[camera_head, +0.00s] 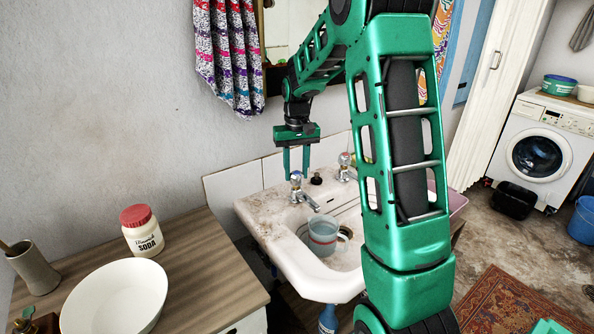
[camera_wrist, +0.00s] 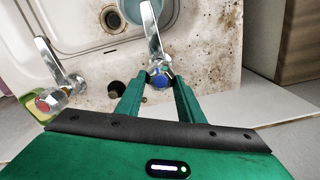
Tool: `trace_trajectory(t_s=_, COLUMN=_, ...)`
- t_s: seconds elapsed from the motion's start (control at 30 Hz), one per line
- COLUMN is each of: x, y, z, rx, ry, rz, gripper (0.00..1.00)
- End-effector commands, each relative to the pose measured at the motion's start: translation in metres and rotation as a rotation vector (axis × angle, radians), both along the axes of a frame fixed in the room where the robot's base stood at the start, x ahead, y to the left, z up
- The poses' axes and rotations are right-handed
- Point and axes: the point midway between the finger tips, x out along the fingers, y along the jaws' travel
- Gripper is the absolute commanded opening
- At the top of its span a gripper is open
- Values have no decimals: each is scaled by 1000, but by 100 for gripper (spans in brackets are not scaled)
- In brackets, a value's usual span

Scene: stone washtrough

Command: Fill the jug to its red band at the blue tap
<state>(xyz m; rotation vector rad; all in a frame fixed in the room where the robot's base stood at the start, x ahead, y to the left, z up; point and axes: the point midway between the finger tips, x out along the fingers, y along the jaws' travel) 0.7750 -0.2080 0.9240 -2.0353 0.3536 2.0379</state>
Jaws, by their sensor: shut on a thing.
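The blue tap (camera_head: 298,187) stands on the back ledge of the stone basin (camera_head: 277,226). My gripper (camera_head: 296,172) is above it, its fingers pointing down and shut on the tap's blue handle. In the wrist view the blue handle (camera_wrist: 161,80) lies between the fingertips (camera_wrist: 159,88). The jug (camera_head: 322,236) stands upright in the basin under the blue tap's spout, its handle to the right. The wrist view cuts off most of the jug (camera_wrist: 122,14). I cannot clearly make out its red band, the water level, or whether water runs.
A red-marked tap (camera_head: 346,166) stands to the right on the same ledge; a dark plug (camera_head: 316,180) lies between the taps. A wooden counter (camera_head: 200,262) at left holds a soda jar (camera_head: 142,232) and a white bowl (camera_head: 116,298). My arm hides the basin's right side.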

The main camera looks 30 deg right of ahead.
Motion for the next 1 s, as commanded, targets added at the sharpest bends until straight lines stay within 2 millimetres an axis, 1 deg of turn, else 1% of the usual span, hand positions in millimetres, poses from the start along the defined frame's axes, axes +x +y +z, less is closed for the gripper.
trace_trajectory(t_s=0.3, x=2, y=4, z=0, rx=3, ry=-2, rz=227, gripper=12)
trace_trajectory(t_s=0.43, x=2, y=5, z=1, rx=3, ry=-1, rz=263, gripper=12)
trace_trajectory(t_s=0.67, x=2, y=5, z=1, rx=4, ry=-3, rz=265, gripper=12)
trace_trajectory(t_s=0.7, x=2, y=5, z=1, rx=4, ry=-3, rz=265, gripper=37)
trace_trajectory(t_s=0.77, x=2, y=5, z=1, rx=4, ry=-3, rz=264, gripper=51)
trace_trajectory(t_s=0.8, x=2, y=5, z=1, rx=3, ry=-2, rz=263, gripper=53)
trace_trajectory(t_s=1.0, x=1, y=3, z=0, rx=2, ry=-1, rz=259, gripper=53)
